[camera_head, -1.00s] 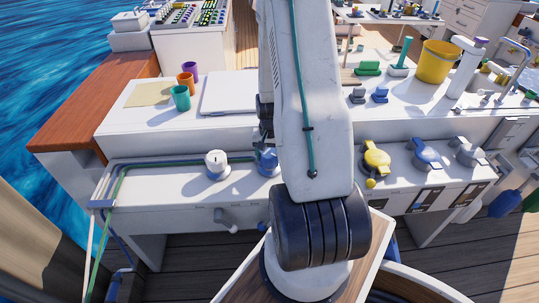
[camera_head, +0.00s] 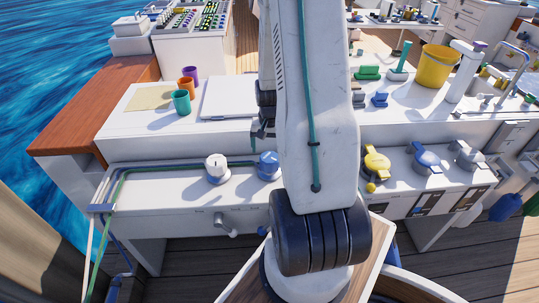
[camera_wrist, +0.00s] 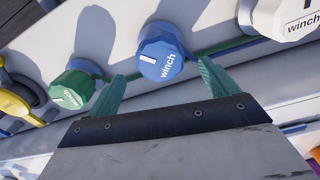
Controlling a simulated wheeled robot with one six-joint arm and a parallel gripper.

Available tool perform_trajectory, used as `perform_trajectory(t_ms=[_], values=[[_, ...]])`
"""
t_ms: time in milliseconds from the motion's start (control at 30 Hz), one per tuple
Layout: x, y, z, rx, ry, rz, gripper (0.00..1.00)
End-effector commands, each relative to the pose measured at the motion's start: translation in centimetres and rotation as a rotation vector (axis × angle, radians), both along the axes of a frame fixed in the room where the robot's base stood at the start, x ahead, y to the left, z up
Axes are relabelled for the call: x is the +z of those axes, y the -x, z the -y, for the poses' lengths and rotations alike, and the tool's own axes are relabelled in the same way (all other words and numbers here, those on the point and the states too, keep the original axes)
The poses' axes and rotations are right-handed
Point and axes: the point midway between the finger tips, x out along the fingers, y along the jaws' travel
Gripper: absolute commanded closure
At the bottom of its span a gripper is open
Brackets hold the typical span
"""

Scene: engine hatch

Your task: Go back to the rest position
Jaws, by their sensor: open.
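My gripper (camera_wrist: 163,85) is open and empty in the wrist view, with its two green fingers apart. Beyond and between the fingertips is a blue winch knob (camera_wrist: 161,52), and the gripper is apart from it. In the head view the gripper (camera_head: 262,132) is partly hidden behind my arm. It hangs above the blue knob (camera_head: 268,165) on the front ledge.
A white knob (camera_head: 216,168) stands left of the blue one. A green knob (camera_wrist: 72,90) shows in the wrist view. Yellow (camera_head: 376,165) and blue (camera_head: 426,160) valves sit to the right. Cups, a yellow bucket (camera_head: 436,66) and a tall white cylinder (camera_head: 466,72) stand on the counter.

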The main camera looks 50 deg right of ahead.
Motion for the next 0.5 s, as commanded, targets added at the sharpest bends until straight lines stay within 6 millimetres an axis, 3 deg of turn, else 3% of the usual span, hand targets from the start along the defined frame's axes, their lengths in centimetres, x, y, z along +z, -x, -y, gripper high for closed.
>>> perform_trajectory(t_ms=[200,500], values=[[1.8,0.0,0.0,0.0,0.001,0.001,0.14],[1.8,0.0,0.0,0.0,0.0,0.0,0.14]])
